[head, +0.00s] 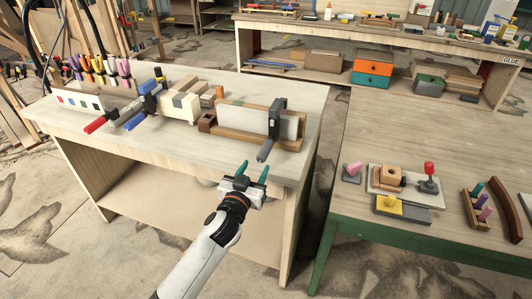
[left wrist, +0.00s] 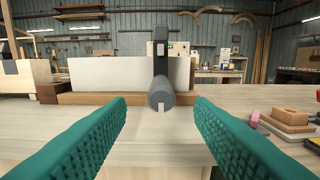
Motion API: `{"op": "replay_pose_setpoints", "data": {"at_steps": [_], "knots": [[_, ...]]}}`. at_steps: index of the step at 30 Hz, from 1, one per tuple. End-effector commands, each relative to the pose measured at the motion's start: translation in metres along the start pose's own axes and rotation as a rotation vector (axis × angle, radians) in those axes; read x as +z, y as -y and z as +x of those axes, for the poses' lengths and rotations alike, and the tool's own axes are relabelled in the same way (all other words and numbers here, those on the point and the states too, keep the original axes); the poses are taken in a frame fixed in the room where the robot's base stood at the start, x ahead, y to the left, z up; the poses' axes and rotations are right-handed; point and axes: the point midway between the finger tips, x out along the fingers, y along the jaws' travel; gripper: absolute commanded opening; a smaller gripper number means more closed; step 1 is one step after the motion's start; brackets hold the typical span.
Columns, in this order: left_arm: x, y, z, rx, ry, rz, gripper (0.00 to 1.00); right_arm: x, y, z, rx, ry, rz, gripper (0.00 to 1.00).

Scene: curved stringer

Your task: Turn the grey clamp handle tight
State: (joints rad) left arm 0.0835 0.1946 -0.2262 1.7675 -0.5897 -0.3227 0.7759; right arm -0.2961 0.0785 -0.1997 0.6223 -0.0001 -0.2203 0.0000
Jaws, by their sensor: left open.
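The grey clamp handle (head: 265,151) points out toward the front of the left workbench, below the dark clamp body (head: 277,118). The clamp sits over a white board (head: 240,118) backed by wood. My left gripper (head: 255,172) is open, with teal fingers, just in front of the handle and the bench's front edge. The fingers (left wrist: 160,128) hold nothing. My right gripper is not in view.
Red- and blue-handled clamps (head: 96,124) and light wood blocks (head: 180,106) stand to the left on the same bench. A second workbench (head: 385,140) with a green frame stands at right, holding small coloured parts. A gap of floor separates the benches.

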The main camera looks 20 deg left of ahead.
Motion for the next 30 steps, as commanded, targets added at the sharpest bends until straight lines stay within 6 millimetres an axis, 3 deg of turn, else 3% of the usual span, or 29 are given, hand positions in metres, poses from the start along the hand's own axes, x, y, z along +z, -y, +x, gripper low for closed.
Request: {"op": "replay_pose_setpoints", "data": {"at_steps": [6,12,24,25,30], "knots": [[0.001,0.001,0.046,0.000,-0.001,-0.001,0.48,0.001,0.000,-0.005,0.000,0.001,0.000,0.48],[0.000,0.001,0.072,0.000,-0.001,0.000,0.48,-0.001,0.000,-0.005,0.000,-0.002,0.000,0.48],[-0.001,0.001,0.080,-0.001,-0.002,-0.001,0.48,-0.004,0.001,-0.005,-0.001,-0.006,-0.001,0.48],[-0.001,0.001,0.080,-0.001,-0.002,-0.001,0.46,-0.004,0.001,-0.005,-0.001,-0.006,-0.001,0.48],[-0.001,0.001,0.080,-0.001,-0.002,-0.001,0.18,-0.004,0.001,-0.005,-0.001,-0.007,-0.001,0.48]]}}
